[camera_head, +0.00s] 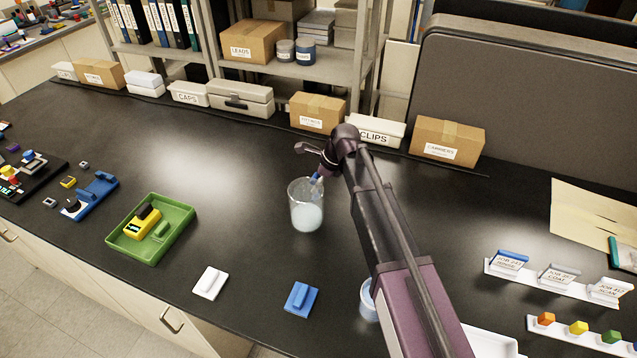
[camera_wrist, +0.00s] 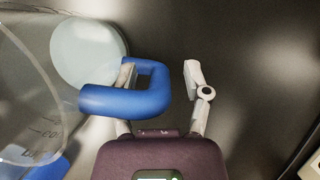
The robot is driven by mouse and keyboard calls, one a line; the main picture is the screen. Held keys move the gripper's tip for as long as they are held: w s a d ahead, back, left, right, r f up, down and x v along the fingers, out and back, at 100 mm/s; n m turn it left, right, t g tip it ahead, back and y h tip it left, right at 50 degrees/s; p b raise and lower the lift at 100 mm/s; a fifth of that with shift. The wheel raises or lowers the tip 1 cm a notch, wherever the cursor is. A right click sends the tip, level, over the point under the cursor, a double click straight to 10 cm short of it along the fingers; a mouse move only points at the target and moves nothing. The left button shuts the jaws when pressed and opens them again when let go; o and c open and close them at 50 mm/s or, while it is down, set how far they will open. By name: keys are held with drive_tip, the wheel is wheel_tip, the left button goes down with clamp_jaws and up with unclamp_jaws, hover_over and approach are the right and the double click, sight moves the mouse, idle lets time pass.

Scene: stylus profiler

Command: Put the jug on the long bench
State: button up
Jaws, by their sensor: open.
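The jug (camera_head: 306,208) is a clear glass vessel with pale contents, standing upright on the black bench (camera_head: 240,165). In the wrist view its glass (camera_wrist: 35,95) fills the left side, and its blue handle (camera_wrist: 125,101) reaches toward my gripper (camera_wrist: 161,76). My gripper is open. Its left finger shows at the handle's loop and its right finger is apart on the far side, so the handle's outer bar lies between them. In the head view my gripper (camera_head: 318,172) is at the jug's upper right, and my arm hides part of the handle.
A green tray (camera_head: 188,212) is left of the jug. A white block (camera_head: 210,283) and a blue block (camera_head: 301,299) lie in front. A small vessel (camera_head: 368,300) is partly hidden by my arm. Labelled boxes (camera_head: 318,112) line the back.

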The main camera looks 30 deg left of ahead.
drive_tip(key=p+v, duration=1.1)
drive_tip(key=v, duration=0.1)
idle(0.5)
drive_tip(key=shift+r, duration=0.1)
idle(0.8)
drive_tip(key=d+f+n+t+h, duration=0.15)
drive_tip(key=d+n, duration=0.55)
drive_tip(key=d, duration=1.7)
drive_tip(key=s+d+n+h, duration=0.1)
drive_tip(key=s+d+n, duration=0.2)
drive_tip(key=d, duration=0.8)
drive_tip(key=s+d+n+h, duration=0.2)
drive_tip(key=s+d+n, duration=0.2)
drive_tip(key=d, duration=0.7)
drive_tip(key=shift+s+n, duration=0.3)
drive_tip(key=shift+s, duration=0.35)
wheel_tip(320, 180, down, 6)
drive_tip(key=b, duration=0.5)
drive_tip(key=shift+r, duration=0.2)
